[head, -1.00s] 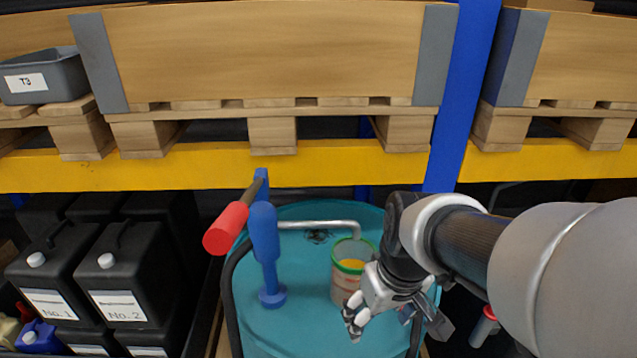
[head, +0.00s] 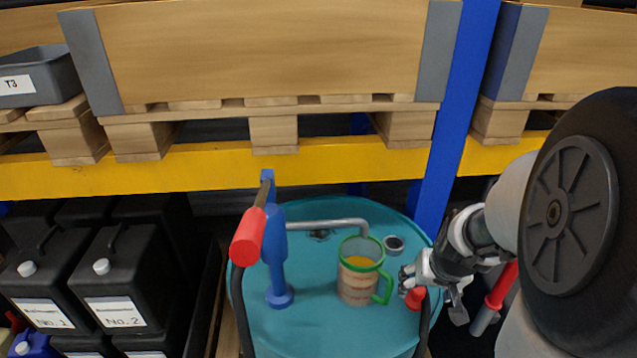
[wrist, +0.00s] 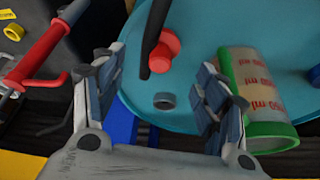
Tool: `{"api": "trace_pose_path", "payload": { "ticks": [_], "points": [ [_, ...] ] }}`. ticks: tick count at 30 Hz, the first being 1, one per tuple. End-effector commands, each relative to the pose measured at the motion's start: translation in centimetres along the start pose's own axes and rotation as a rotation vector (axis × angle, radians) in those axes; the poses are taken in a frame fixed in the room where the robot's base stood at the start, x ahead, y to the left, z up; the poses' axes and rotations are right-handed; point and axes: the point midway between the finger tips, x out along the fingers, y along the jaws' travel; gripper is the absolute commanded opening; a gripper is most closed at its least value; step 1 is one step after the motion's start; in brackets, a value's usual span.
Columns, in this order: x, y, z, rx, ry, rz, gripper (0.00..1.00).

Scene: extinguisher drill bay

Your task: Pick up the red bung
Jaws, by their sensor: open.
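The red bung (head: 415,298) sits on top of the teal drum (head: 320,325), near its right rim. My gripper (head: 407,279) is just behind and above it, partly covering it in the head view. In the wrist view the bung (wrist: 165,47) lies beyond the open, empty fingers (wrist: 158,85), roughly in line with the gap between them.
A green-rimmed measuring jug (head: 358,280) with orange contents stands left of the gripper, close to the right finger in the wrist view. A round grey-rimmed fitting (head: 394,244) is on the drum. A blue pump (head: 274,255) with red handle stands left. A red-handled tool (head: 497,295) is right of the drum.

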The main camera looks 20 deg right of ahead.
Motion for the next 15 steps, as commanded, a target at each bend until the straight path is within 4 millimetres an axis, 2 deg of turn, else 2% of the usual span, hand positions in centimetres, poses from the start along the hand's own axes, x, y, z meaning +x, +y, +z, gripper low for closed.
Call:
{"api": "trace_pose_path", "payload": {
  "ticks": [1,3,10,15],
  "points": [
    [1.1,0.0,0.1,-0.001,-0.003,-0.001,0.66],
    [1.9,0.0,0.0,-0.001,-0.001,-0.001,0.66],
    [3.4,-0.1,0.0,-0.001,-0.001,-0.001,0.66],
    [6.1,-0.2,-0.2,-0.002,-0.002,-0.001,0.66]
  ]
}}
